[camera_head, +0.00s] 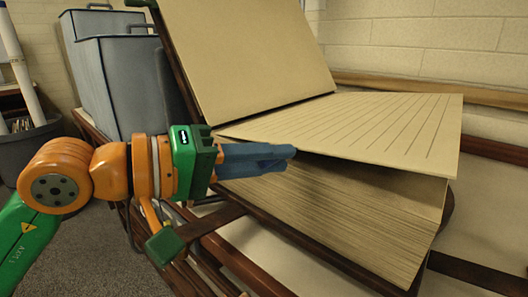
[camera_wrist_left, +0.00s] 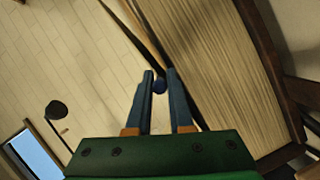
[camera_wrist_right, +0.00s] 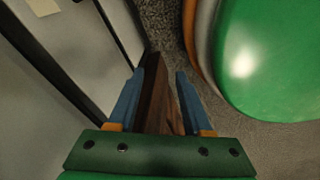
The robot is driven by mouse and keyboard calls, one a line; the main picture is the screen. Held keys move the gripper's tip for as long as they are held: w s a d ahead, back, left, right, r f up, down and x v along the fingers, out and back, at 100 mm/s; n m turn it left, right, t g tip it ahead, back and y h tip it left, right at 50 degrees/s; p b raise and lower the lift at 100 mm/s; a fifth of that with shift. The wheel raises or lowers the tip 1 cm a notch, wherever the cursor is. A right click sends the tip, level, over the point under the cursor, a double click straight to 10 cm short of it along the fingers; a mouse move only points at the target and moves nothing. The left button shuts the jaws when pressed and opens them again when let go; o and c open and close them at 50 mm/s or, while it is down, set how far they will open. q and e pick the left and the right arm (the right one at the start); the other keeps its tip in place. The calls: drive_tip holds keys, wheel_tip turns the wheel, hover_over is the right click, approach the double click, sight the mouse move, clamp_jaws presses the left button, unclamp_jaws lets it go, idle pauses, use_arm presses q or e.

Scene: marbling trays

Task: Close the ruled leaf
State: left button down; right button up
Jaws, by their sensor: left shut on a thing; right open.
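The ruled leaf (camera_head: 370,122) is a cream sheet with dark parallel lines. It stands tilted up, apart from the thick block of pages (camera_head: 345,205) beneath it, with a dark gap between. My left gripper (camera_head: 288,154) is shut at the leaf's near left edge.
A large plain cream board (camera_head: 250,55) leans up behind the leaf. Brown rails (camera_head: 245,268) run below the book. Grey-blue boxes (camera_head: 143,85) stand at the back left, beside a dark bin (camera_head: 30,145). A pale brick wall (camera_head: 430,45) closes the back.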

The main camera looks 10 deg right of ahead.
use_arm(q)
drive_tip(key=shift+f+b, duration=0.5)
drive_tip(key=shift+f, duration=0.7)
drive_tip(key=shift+f+b, duration=0.15)
drive_tip(key=shift+b, duration=0.2)
use_arm(e)
drive_tip(key=shift+w+d+f, duration=0.3)
drive_tip(key=shift+w+f, duration=0.6)
drive_tip(key=shift+w, duration=0.05)
use_arm(q)
drive_tip(key=c, duration=0.8)
unclamp_jaws()
